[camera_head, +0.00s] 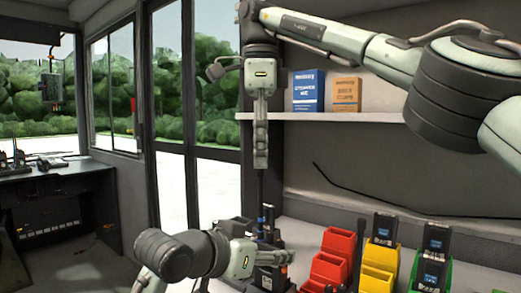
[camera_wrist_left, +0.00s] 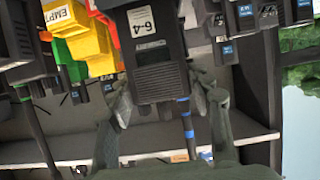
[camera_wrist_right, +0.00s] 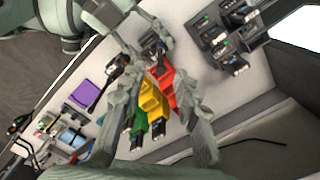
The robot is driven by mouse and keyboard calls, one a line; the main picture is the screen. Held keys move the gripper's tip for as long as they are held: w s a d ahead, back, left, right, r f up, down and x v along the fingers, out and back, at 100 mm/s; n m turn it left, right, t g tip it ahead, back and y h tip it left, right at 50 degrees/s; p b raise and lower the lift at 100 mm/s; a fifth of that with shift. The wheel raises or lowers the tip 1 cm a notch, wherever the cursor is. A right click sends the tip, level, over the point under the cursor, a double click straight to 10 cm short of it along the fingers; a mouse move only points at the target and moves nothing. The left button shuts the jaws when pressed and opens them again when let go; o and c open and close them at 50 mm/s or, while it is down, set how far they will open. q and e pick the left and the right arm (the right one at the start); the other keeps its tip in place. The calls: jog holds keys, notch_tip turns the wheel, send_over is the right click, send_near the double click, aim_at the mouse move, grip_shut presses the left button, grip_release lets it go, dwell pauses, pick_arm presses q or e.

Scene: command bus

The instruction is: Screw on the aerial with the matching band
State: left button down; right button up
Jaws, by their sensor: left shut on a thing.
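A black radio with a "6-4" label (camera_wrist_left: 150,30) is held in my left gripper (camera_wrist_left: 167,103); in the head view my left gripper (camera_head: 283,256) sits low in the middle. The dark aerial (camera_head: 261,190) stands upright at the radio's top. Blue bands show at its lower end (camera_wrist_left: 187,134) and at the radio's socket (camera_wrist_left: 182,101). I cannot tell whether the thread is fully seated. My right gripper (camera_head: 261,164) points down, directly above the aerial. In the right wrist view its fingers (camera_wrist_right: 150,58) stand apart, with no aerial clearly between them.
Red (camera_head: 333,255), yellow (camera_head: 378,268) and green (camera_head: 430,275) bins stand on the counter to the right. Several other radios, such as one behind the yellow bin (camera_head: 384,228), stand there. A shelf (camera_head: 400,122) with blue (camera_head: 307,92) and orange (camera_head: 346,95) boxes is behind my right arm.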

pick_arm(q)
jog(key=c, duration=0.6)
grip_release()
jog(key=v, duration=1.2)
jog(key=shift+f, duration=0.1)
